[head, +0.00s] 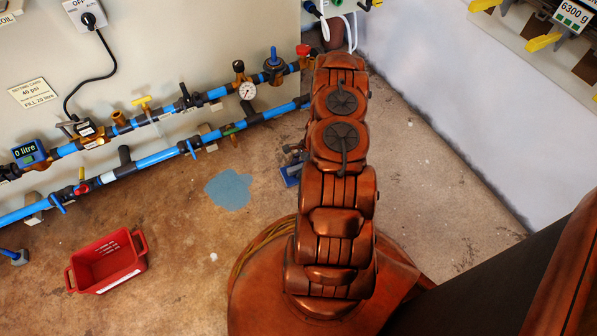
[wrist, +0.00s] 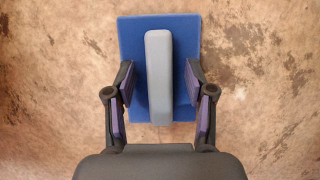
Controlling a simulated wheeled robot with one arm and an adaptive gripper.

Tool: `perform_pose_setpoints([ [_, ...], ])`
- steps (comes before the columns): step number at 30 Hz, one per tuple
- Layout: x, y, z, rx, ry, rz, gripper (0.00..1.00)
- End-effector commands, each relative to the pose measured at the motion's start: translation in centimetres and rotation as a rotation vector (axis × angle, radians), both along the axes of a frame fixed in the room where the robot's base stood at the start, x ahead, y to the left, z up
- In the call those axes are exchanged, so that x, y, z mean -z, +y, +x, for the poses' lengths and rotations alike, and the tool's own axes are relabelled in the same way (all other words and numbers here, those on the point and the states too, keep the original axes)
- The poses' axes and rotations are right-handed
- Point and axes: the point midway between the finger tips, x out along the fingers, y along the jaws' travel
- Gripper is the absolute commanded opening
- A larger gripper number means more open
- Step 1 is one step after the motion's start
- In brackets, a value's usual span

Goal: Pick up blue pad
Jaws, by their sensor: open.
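The blue pad (wrist: 184,37) is a flat blue rectangle with a raised grey bar-shaped handle (wrist: 158,60) along its middle. It lies on the floor in the wrist view. In the head view, only a small blue part of the pad (head: 291,181) shows beside my arm; the rest is hidden. My gripper (wrist: 160,77) is open, with one finger on each side of the handle and a visible gap on both sides. The fingertips overlap the pad in the picture; their height above it is unclear.
A light-blue patch (head: 230,190) lies on the floor left of my arm. A red open crate (head: 141,267) stands at lower left. Blue pipes (head: 160,157) with valves run along the left wall panel. The brown floor around the pad looks clear in the wrist view.

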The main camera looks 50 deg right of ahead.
Motion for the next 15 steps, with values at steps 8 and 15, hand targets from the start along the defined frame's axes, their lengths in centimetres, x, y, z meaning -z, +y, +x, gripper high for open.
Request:
perform_pose_setpoints([
  [8,0.24,-0.02,-0.02,0.000,0.000,0.000,0.46],
  [15,0.26,0.00,-0.01,0.000,0.000,-0.001,0.21],
])
